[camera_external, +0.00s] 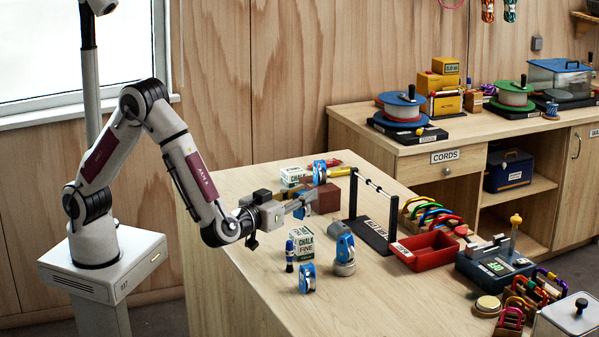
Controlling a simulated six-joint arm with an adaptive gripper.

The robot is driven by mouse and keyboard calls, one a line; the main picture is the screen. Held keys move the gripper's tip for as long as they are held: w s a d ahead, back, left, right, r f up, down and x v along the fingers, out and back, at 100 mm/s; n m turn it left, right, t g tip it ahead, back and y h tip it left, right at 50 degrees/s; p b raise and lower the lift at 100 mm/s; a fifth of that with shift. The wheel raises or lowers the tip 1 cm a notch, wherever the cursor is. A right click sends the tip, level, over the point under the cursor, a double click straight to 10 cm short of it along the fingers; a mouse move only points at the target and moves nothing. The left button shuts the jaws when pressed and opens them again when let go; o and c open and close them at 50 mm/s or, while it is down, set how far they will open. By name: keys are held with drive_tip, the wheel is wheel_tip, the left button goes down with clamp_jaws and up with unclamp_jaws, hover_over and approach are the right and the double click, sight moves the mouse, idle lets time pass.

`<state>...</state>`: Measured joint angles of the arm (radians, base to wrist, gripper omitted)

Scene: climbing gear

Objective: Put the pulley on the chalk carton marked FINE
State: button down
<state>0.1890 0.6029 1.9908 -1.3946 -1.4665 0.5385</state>
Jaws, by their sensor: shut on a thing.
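The chalk carton marked FINE (301,244) is white and green and stands upright on the table, below my gripper in the picture. My gripper (303,201) is above and behind it, fingers pointing right. It is shut on a small blue thing that looks like a pulley (299,212), mostly hidden by the fingers. The held thing appears apart from the carton. Another blue and white pulley (307,279) stands on the table in front of the carton, and a similar one (319,172) is farther back.
Behind are another chalk carton (293,177) and a brown block (328,197). A black rack (374,236) and red tray (426,251) stand right. The table's left front is clear.

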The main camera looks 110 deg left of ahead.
sight(297, 210)
drive_tip(key=shift+f, duration=0.1)
drive_tip(key=shift+f, duration=1.75)
drive_tip(key=shift+f, duration=0.15)
drive_tip(key=c, duration=1.8)
unclamp_jaws()
drive_tip(key=shift+o, duration=0.2)
drive_tip(key=v, duration=1.2)
drive_tip(key=shift+w, duration=0.15)
